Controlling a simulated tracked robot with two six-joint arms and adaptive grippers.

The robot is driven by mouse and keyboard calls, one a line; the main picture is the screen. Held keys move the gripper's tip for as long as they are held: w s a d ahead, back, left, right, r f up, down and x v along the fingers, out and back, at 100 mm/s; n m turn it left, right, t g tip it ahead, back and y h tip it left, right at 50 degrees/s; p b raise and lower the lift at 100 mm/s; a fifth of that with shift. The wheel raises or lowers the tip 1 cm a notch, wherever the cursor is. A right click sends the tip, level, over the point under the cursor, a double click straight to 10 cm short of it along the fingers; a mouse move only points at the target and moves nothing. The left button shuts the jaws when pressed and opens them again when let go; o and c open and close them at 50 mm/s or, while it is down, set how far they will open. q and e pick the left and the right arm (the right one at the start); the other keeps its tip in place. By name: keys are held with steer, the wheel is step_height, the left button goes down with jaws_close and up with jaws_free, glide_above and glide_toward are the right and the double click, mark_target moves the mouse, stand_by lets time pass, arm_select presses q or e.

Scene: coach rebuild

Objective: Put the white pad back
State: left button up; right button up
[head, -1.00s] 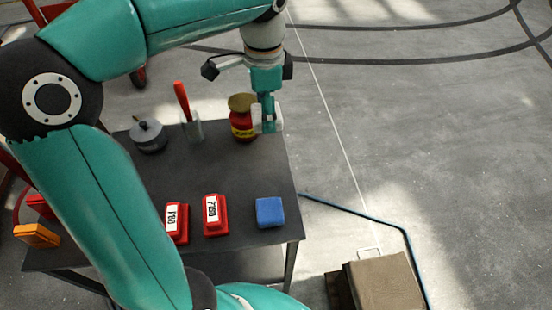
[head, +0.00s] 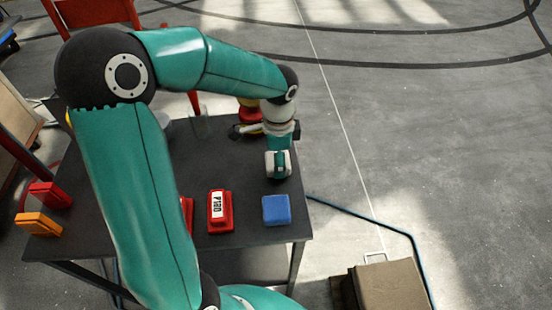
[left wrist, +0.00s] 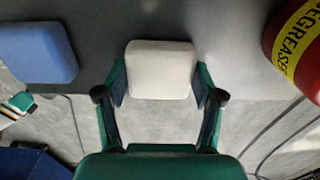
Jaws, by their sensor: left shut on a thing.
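The white pad (left wrist: 160,70) is between the fingers of my left gripper (left wrist: 160,97) in the left wrist view, and the fingers are shut on its sides. In the head view my left gripper (head: 278,168) is at the right part of the dark table, behind the blue pad (head: 276,210). Only slivers of the white pad (head: 287,163) show there beside the gripper. I cannot tell whether the pad touches the table top. The blue pad also shows at the left of the left wrist view (left wrist: 35,52). My right gripper is not in view.
The dark table (head: 250,240) holds a red block with a white label (head: 219,211) left of the blue pad. A red degreaser can (left wrist: 296,40) stands behind, partly hidden by my arm in the head view. A brown box (head: 390,288) is on the floor at right.

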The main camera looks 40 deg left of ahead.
arm_select(q)
steer(key=shift+f, duration=0.25)
steer(key=o, duration=1)
steer(key=shift+r, duration=0.1)
step_height(320, 180, up, 12)
steer(key=shift+f+p, duration=0.1)
steer(key=shift+p, duration=0.7)
